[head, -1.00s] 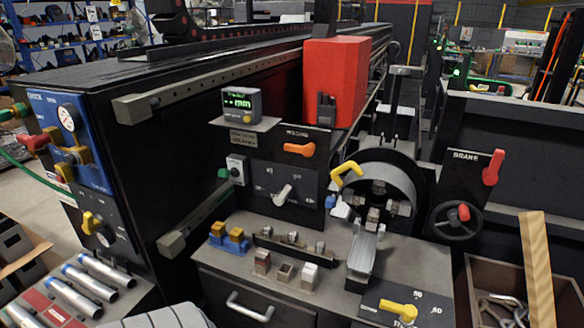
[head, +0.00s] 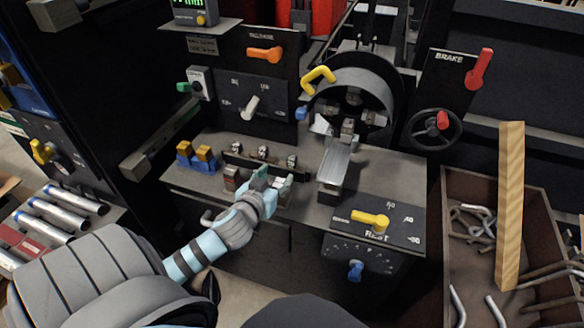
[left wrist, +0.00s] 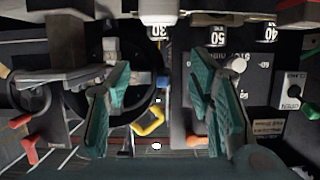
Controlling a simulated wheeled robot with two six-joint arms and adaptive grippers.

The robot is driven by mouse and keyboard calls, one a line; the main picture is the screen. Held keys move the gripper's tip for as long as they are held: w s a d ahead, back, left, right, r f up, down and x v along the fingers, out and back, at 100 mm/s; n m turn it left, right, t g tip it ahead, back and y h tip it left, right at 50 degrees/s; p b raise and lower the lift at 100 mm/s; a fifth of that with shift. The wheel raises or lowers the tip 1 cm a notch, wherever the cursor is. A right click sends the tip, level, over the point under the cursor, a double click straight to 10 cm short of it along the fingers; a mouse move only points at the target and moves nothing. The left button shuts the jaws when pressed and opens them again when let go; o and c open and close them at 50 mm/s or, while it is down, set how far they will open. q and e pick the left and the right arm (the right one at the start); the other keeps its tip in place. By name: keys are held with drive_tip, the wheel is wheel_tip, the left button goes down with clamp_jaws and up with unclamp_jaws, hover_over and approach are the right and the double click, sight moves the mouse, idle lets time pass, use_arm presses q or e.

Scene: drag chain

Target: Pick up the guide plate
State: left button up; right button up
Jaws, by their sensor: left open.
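No part is labelled as the guide plate, so I cannot tell for sure which it is. A grey metal channel-shaped piece (head: 337,163) lies on the bench in front of the round bending head (head: 352,100). A few small blocks stand on the bench, and my left gripper (head: 275,181) partly hides them in the head view. My right gripper is not in view.
Yellow blocks (head: 196,153) sit left on the bench. A yellow lever (head: 370,220) is at the front right. A brown bin (head: 470,262) of bent rods, with a wooden strip (head: 510,205), stands right. Metal tubes (head: 72,208) lie at the left.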

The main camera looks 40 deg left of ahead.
sight(291, 160)
use_arm(q)
drive_tip(key=b+x, duration=0.3)
drive_tip(key=x, duration=1)
drive_tip(key=shift+w+f+b, duration=0.1)
drive_tip(key=shift+f+b, duration=0.15)
drive_tip(key=shift+b, duration=0.15)
drive_tip(key=shift+r, duration=0.15)
clamp_jaws()
drive_tip(key=shift+r, duration=0.1)
wheel_tip(291, 160, up, 20)
drive_tip(key=p, duration=0.6)
drive_tip(key=shift+p, duration=0.35)
drive_tip(key=c, duration=0.7)
unclamp_jaws()
clamp_jaws()
drive_tip(key=w+d+r+p, duration=0.4)
drive_tip(key=w+d, duration=0.4)
drive_tip(key=d, duration=0.3)
drive_tip(key=shift+d+p, duration=0.3)
drive_tip(key=shift+p, duration=0.15)
